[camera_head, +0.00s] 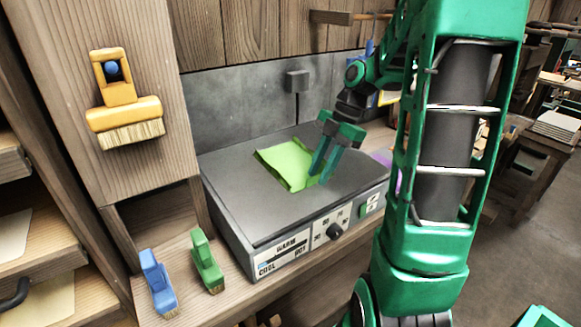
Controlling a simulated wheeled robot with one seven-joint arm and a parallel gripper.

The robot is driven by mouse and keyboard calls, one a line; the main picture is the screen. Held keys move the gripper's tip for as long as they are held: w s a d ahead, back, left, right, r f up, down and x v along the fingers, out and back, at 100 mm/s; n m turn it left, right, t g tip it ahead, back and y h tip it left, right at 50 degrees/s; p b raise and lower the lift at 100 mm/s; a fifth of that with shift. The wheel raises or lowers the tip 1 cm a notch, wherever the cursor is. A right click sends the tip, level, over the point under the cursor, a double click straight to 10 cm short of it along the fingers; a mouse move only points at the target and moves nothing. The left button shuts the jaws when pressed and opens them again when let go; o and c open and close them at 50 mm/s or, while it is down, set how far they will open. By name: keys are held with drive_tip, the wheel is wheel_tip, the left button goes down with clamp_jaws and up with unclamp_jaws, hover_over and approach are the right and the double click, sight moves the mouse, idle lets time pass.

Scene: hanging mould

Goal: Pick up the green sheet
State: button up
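The green sheet (286,162) lies on the grey top of a warming plate (235,185). The fingers look close together. I cannot tell whether the sheet's edge is between them or only beside them.
A yellow brush (124,105) hangs on the wooden panel.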

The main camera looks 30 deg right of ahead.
clamp_jaws()
drive_tip(key=shift+r, duration=0.15)
drive_tip(key=shift+r, duration=0.65)
wheel_tip(320, 180, up, 3)
drive_tip(key=shift+f, duration=0.1)
drive_tip(key=s+a+r, duration=0.6)
drive_tip(key=a, duration=0.4)
drive_tip(key=shift+r, duration=0.35)
